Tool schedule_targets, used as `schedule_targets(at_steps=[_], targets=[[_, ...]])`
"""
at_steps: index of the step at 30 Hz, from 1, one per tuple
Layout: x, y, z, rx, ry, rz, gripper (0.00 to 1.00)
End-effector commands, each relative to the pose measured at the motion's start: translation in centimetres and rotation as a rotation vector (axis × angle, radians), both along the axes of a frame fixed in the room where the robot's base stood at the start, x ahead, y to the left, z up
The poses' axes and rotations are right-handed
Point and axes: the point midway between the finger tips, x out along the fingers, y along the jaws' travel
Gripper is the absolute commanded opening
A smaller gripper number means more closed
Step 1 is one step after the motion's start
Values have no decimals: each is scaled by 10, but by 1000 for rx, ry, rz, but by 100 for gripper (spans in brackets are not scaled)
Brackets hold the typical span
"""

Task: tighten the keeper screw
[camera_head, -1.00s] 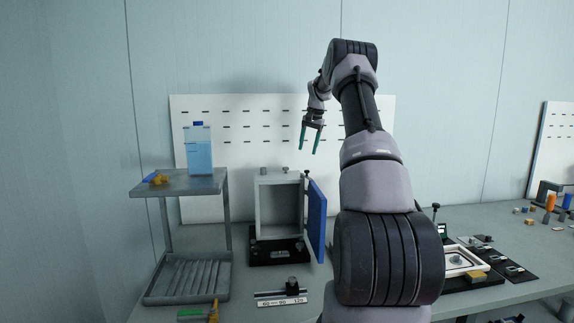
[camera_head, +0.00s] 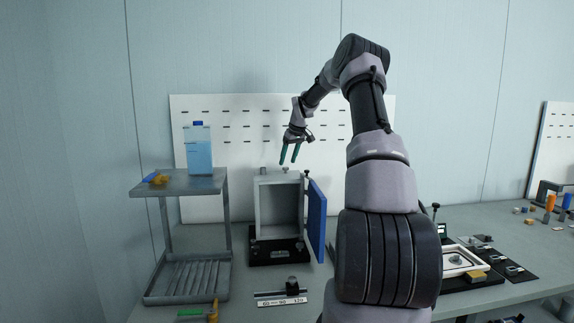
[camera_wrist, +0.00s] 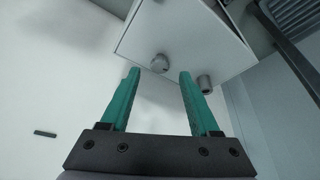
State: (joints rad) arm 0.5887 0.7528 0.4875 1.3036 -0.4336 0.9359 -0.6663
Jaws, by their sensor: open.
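The light grey box (camera_head: 278,206) stands with its blue door (camera_head: 316,222) swung open to the right. Two small grey knobs sit on its top: one at the left (camera_head: 263,171) and one near the middle (camera_head: 285,170). The wrist view shows a round knob (camera_wrist: 160,62) and a short cylindrical one (camera_wrist: 204,83) on the box's pale face (camera_wrist: 186,35). I cannot tell for sure which is the keeper screw. My gripper (camera_head: 288,161), with green fingers, is open and empty just above the box top. In the wrist view the round knob appears between and beyond the fingertips (camera_wrist: 160,74).
A grey two-level rack (camera_head: 180,184) with a blue-liquid bottle (camera_head: 199,152) stands left of the box. A white perforated panel (camera_head: 235,115) is behind. A scale strip (camera_head: 281,301) lies in front. A pale tray (camera_head: 462,263) is on the right.

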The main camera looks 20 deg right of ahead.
Motion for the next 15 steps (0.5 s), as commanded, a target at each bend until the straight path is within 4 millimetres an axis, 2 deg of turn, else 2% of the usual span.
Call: schedule_targets(at_steps=[1,6,15], targets=[[3,1,-8,1,1,0,62],[9,2,-21,0,0,-1,62],[10,2,-23,1,0,-2,62]])
